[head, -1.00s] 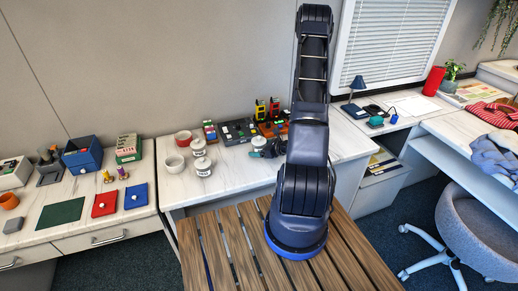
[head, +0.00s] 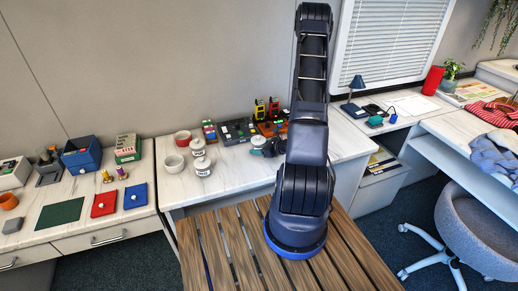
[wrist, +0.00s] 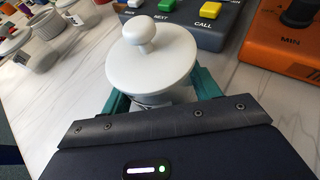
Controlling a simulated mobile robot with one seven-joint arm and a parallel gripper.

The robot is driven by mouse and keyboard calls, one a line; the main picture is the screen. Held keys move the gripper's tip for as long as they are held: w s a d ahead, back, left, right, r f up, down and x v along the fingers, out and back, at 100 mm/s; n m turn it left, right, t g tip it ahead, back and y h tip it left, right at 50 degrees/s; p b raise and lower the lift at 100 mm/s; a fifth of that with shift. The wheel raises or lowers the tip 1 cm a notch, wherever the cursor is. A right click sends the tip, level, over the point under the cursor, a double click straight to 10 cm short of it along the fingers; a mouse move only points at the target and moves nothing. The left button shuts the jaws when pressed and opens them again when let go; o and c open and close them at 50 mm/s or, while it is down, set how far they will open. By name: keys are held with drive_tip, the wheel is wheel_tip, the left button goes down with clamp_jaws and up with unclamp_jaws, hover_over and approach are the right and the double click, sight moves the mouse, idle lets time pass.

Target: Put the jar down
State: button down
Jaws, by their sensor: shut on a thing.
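The jar (wrist: 150,60) is white with a wide round lid and a ball knob. It fills the middle of the wrist view, upright between the teal fingers of my gripper (wrist: 155,98), which is shut on it. In the head view the jar (head: 258,142) is small and partly hidden by my gripper (head: 264,149), over the white marbled desk (head: 235,178). The lid hides the jar's base in the wrist view, so I cannot tell whether it touches the desk.
Two labelled white jars (head: 203,167) (head: 198,147) stand to the left, with a white bowl (head: 174,164) and a red one (head: 183,138). A grey button panel (wrist: 185,22) and an orange device (wrist: 285,40) stand close behind the held jar. Bare desk lies in front.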

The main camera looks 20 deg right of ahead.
wheel_tip(320, 180, up, 20)
drive_tip(key=w+a+m+t+h, duration=0.1)
drive_tip(key=w+a+m+h, duration=0.15)
drive_tip(key=w, duration=0.85)
drive_tip(key=w+a+m+t+h, duration=0.15)
drive_tip(key=w+a, duration=0.25)
drive_tip(key=w, duration=0.7)
wheel_tip(320, 180, up, 18)
drive_tip(key=w+a+n+g+y, duration=0.2)
drive_tip(key=w+a+n+y, duration=0.1)
drive_tip(key=a, duration=1.9)
drive_tip(key=s+a+f+n+g+y, duration=0.1)
drive_tip(key=s+a+n+y, duration=0.1)
drive_tip(key=a, duration=0.9)
drive_tip(key=s+a+n+g+y, duration=0.1)
drive_tip(key=a+n+g, duration=0.1)
drive_tip(key=a, duration=0.9)
drive_tip(key=n+g+y, duration=0.3)
drive_tip(key=n+g, duration=0.3)
drive_tip(key=g, duration=0.1)
hover_over(57, 205)
wheel_tip(57, 205, down, 36)
drive_tip(key=shift+f, duration=0.1)
